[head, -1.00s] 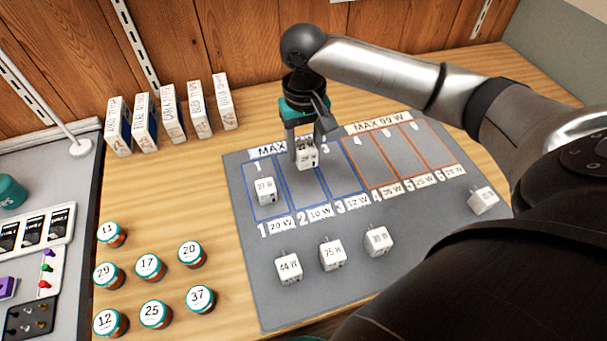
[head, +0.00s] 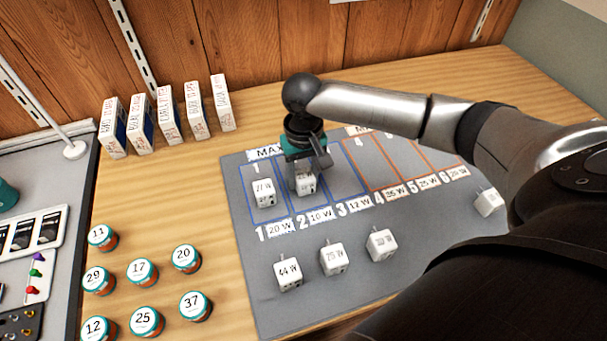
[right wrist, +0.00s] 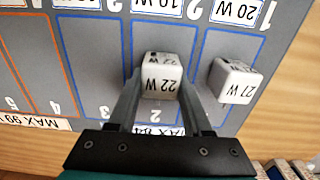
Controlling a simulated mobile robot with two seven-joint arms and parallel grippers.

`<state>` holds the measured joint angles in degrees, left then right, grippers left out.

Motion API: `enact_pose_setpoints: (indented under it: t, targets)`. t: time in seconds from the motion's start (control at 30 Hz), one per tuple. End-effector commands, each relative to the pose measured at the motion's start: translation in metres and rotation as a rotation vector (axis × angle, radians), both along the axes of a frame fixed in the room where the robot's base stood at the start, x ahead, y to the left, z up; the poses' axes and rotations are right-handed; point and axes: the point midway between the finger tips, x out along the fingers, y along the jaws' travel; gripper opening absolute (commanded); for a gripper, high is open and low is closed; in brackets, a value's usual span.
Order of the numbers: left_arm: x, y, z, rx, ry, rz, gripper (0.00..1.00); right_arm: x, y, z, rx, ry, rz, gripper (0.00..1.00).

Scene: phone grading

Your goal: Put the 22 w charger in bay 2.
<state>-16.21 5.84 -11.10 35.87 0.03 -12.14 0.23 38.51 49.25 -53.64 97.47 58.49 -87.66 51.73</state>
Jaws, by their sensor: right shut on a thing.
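The 22 W charger (head: 306,185) is a small white block. It also shows in the right wrist view (right wrist: 161,76), with "22 W" on its face. My right gripper (head: 305,179) is shut on it, with one finger on each side, seen in the right wrist view (right wrist: 157,95). The charger is over bay 2 (right wrist: 160,38), between that bay's blue lines. It is at or just above the mat; I cannot tell whether it touches. My left gripper is not in view.
A 27 W charger (head: 265,192) stands in bay 1, beside my right gripper. Several chargers, among them the 44 W one (head: 288,273), stand on the front of the grey mat (head: 355,292). Bay 3 (head: 345,180) looks empty. Numbered jars (head: 143,271) stand at the left.

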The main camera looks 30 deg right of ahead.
Motion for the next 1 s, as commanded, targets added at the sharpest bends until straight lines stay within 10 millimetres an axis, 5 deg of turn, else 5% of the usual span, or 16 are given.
enact_pose_setpoints:
  t: [0.07,0.1,0.33,0.67,1.0]
  targets:
    - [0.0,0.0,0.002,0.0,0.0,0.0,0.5,0.0,0.0,-0.002,0.0,0.001,0.0,0.0]
    - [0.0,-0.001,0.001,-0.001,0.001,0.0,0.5,0.0,0.0,-0.002,0.0,0.0,0.0,0.53]
    - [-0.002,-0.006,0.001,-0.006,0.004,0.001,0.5,0.0,0.0,-0.002,0.0,0.0,0.0,0.79]
    - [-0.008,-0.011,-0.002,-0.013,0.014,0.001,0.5,0.0,0.0,0.001,0.0,-0.001,0.0,0.79]
    - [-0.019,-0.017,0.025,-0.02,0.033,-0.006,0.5,0.001,0.0,0.068,0.0,-0.003,0.0,0.79]
